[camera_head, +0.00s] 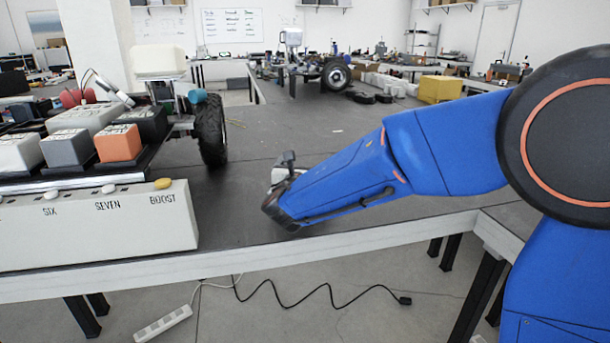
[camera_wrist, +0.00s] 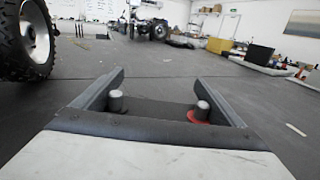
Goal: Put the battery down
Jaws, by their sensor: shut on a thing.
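In the wrist view, the battery (camera_wrist: 160,110) is a dark block with two grey terminal posts, the right one with a red ring at its base. It sits between the two fingers of my gripper (camera_wrist: 160,76), which is shut on it. In the head view, my gripper (camera_head: 283,172) is low over the dark tabletop, near the table's front edge. The battery is not clearly distinguishable there, largely hidden by my arm. I cannot tell whether it touches the tabletop.
A wheeled chassis with a black tyre (camera_head: 210,130) stands left of my gripper. A white button console (camera_head: 100,225) marked SIX, SEVEN and BOOST, with coloured blocks behind it, fills the left. The dark table (camera_head: 320,130) is clear behind my gripper. A yellow box (camera_head: 440,89) is farther back.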

